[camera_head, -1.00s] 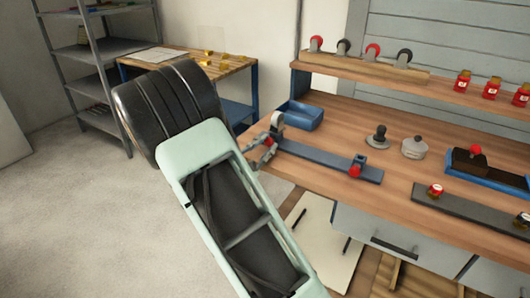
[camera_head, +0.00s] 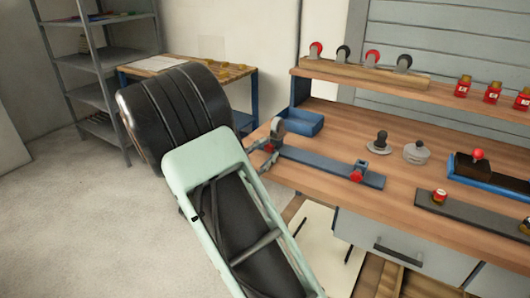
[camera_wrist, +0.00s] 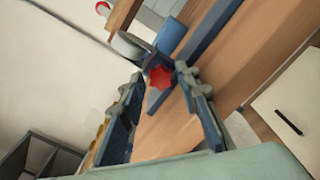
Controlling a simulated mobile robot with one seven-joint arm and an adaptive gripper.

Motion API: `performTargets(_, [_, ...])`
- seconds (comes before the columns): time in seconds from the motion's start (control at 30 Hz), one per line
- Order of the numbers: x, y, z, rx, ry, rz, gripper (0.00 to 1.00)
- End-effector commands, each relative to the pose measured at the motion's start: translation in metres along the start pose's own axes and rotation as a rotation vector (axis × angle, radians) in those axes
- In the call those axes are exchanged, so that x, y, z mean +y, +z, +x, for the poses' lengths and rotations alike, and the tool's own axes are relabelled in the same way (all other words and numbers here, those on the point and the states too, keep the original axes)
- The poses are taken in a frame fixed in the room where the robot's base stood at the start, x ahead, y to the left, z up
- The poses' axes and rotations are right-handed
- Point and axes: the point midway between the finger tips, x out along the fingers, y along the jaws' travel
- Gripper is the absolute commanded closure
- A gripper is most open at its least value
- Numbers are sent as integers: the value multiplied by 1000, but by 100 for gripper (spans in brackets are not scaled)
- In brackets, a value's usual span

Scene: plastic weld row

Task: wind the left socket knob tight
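A long blue-grey bar (camera_head: 325,166) lies on the wooden bench, with a red knob at each end. The left socket knob (camera_head: 269,147) is partly hidden by my gripper in the head view. In the wrist view it is a red star-shaped knob (camera_wrist: 159,79). My gripper (camera_head: 263,155) is at the bar's left end. In the wrist view my gripper (camera_wrist: 160,88) is open, with one finger either side of the knob and visible gaps. A grey rounded part (camera_head: 278,127) stands above the left socket. The right red knob (camera_head: 356,175) is clear of me.
A blue bin (camera_head: 304,122) stands just behind the bar. A black-knobbed piece (camera_head: 380,142), a grey round piece (camera_head: 416,152) and a blue tray (camera_head: 490,174) stand to the right. A dark bar (camera_head: 470,216) lies near the front edge. A raised shelf (camera_head: 430,88) runs behind.

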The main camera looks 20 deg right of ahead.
Motion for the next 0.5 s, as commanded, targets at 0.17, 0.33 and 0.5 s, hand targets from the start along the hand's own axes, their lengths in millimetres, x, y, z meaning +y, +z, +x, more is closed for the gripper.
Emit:
performTargets(0.17, [-1,0,0,0,-2,-1,62])
performTargets(0.33, [-2,0,0,0,-3,-8,62])
performTargets(0.5, [0,2,0,1,-4,-77,62])
